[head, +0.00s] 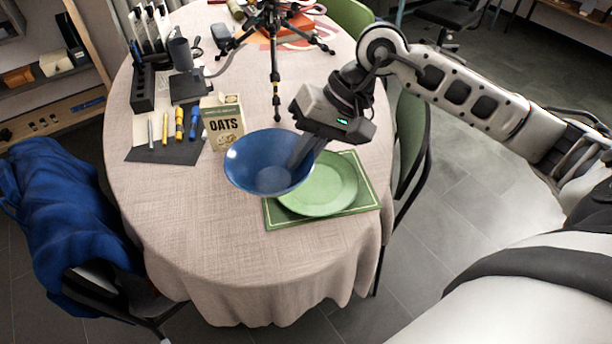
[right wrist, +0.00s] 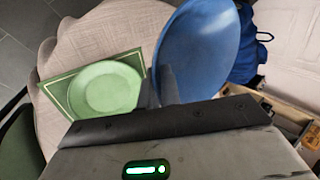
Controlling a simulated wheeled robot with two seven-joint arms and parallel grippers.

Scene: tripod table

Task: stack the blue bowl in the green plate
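The blue bowl (head: 262,165) is left of the green plate in the head view, its near right rim overlapping the plate's left edge in the picture. The green plate (head: 325,190) lies on a green mat (head: 285,221) on the table. My right gripper (head: 303,158) reaches the bowl's right side, with its fingers at the bowl's rim. In the right wrist view the bowl (right wrist: 197,52) is large and tilted at the fingers (right wrist: 158,90), and appears raised above the table. The plate (right wrist: 104,88) shows left of the fingers, empty. My left gripper is not in view.
An oats box (head: 223,122) stands behind the bowl. A tripod (head: 274,50) stands at the back of the table. Markers (head: 179,122) lie on a dark mat at the left. The front of the tablecloth (head: 220,255) is clear. A green chair (head: 410,135) stands at the right.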

